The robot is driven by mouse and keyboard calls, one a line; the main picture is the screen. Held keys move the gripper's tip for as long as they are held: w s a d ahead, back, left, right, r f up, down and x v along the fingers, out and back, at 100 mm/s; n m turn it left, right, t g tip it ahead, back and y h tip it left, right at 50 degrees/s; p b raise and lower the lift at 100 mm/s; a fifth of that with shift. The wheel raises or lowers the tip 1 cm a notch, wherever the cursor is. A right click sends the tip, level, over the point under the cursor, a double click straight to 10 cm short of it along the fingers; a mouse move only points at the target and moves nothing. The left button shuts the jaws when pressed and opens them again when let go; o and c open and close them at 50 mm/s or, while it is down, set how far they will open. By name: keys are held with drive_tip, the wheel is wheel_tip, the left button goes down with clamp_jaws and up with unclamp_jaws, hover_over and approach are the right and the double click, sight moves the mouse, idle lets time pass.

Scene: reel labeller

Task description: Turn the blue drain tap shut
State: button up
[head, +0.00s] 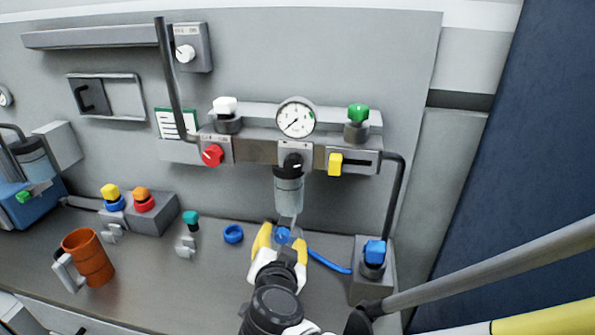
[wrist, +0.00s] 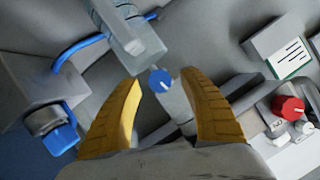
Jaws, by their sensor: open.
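The blue drain tap (head: 283,235) is a small round knob with a white pointer line, below the clear filter bowl (head: 289,195). In the wrist view the tap (wrist: 160,80) shows between the two yellow fingers, with a visible gap on each side. My gripper (head: 281,243) is open around the tap in the picture; it also shows in the wrist view (wrist: 159,86). I cannot tell whether the fingertips are level with the knob in depth. No contact shows. The pointer line runs roughly up and down in the wrist view.
A blue hose (head: 328,262) runs right towards a grey block with a blue knob (head: 375,251). A red knob (head: 212,155), gauge (head: 296,118) and yellow handle (head: 335,164) are above. An orange mug (head: 88,257) stands left.

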drive_tip(key=shift+w+f, duration=0.2)
drive_tip(key=shift+w, duration=0.5)
clamp_jaws()
drive_tip(key=shift+n, duration=0.3)
drive_tip(key=shift+a+n+h, duration=0.1)
drive_tip(key=shift+n+h, duration=0.6)
drive_tip(key=shift+n, duration=0.2)
drive_tip(key=shift+n+g+h, duration=0.3)
drive_tip(key=shift+n+h, duration=0.6)
drive_tip(key=shift+n, duration=0.4)
